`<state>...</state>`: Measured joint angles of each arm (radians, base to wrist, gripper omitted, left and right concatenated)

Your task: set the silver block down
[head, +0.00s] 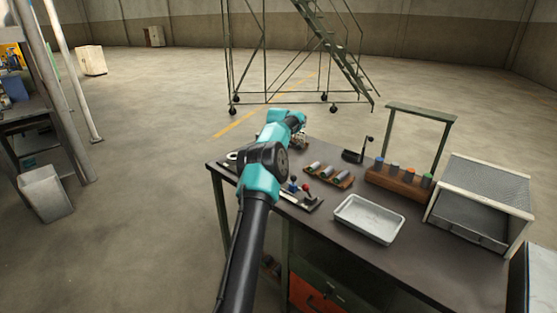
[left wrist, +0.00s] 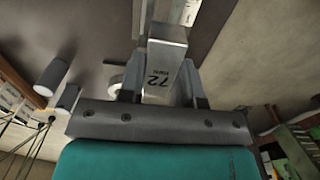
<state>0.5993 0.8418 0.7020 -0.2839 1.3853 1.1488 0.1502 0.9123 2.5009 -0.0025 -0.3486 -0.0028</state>
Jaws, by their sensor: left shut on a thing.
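My left gripper (left wrist: 162,62) is shut on a silver block (left wrist: 165,50) with the dark marking "72" on its face. Both fingers press on its sides, and it sticks out beyond them. In the head view my left arm reaches across the workbench, and the left gripper (head: 299,129) is small and partly hidden near the bench's far edge. I cannot make out the block clearly there. The dark bench top (left wrist: 95,30) shows behind the block in the left wrist view; whether the block touches anything is unclear. My right gripper is in neither view.
The bench (head: 320,233) holds short grey cylinders on a wooden rack (head: 328,179), a control panel with levers (head: 308,201), an empty silver tray (head: 371,220), a wooden block with coloured-top pieces (head: 398,181), a black device (head: 356,155) and a mesh-topped furnace box (head: 485,195).

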